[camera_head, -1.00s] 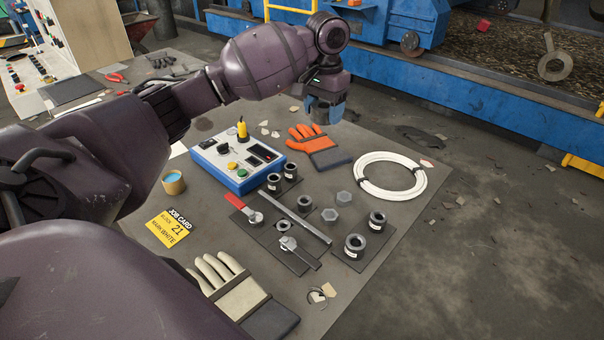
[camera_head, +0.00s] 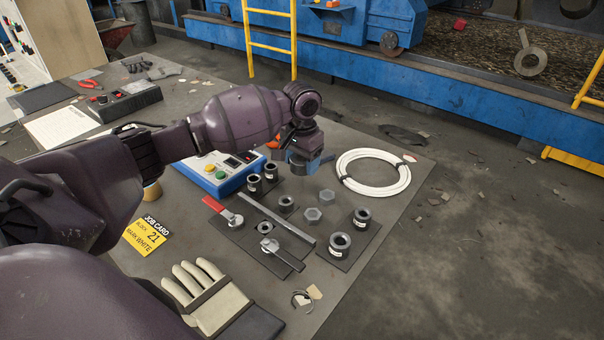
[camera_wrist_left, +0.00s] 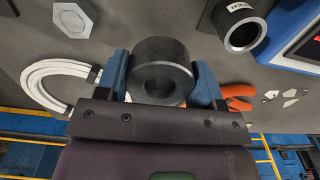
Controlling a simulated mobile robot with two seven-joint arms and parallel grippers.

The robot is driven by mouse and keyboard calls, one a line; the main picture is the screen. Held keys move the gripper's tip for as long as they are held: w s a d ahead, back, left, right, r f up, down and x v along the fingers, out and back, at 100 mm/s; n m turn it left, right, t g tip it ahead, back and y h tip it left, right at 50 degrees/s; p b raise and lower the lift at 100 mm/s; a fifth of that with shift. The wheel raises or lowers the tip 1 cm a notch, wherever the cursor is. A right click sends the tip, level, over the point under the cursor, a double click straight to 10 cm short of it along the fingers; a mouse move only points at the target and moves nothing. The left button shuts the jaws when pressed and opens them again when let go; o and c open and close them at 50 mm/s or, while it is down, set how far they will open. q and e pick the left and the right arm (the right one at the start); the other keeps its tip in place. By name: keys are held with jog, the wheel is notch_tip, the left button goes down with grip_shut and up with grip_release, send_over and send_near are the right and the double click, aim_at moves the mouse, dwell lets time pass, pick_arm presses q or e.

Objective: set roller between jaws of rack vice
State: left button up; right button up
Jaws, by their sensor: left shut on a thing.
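My left gripper (camera_head: 305,162) hangs above the bench between the blue control box and the white hose coil. In the left wrist view its blue fingers are shut on a dark roller (camera_wrist_left: 163,72), a thick ring with a hole in it. The arm and hand mostly hide the held roller in the head view. A plate (camera_head: 245,238) in mid bench carries a long metal bar (camera_head: 278,220), a red-handled lever (camera_head: 222,211) and a grey-handled lever (camera_head: 282,252); it looks like the rack vice. I cannot clearly tell its jaws. My right gripper is out of view.
Labelled dark collars (camera_head: 340,245) stand on mats beside the plate. The control box (camera_head: 215,172), hose coil (camera_head: 374,173), job card (camera_head: 147,236) and pale glove (camera_head: 210,298) surround this area.

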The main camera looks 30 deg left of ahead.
aim_at(302, 181)
pick_arm(q)
notch_tip(302, 181, down, 4)
jog(key=shift+f+b, duration=0.1)
jog(key=shift+b, duration=0.2)
jog(key=o, duration=1)
jog(key=shift+o, duration=0.2)
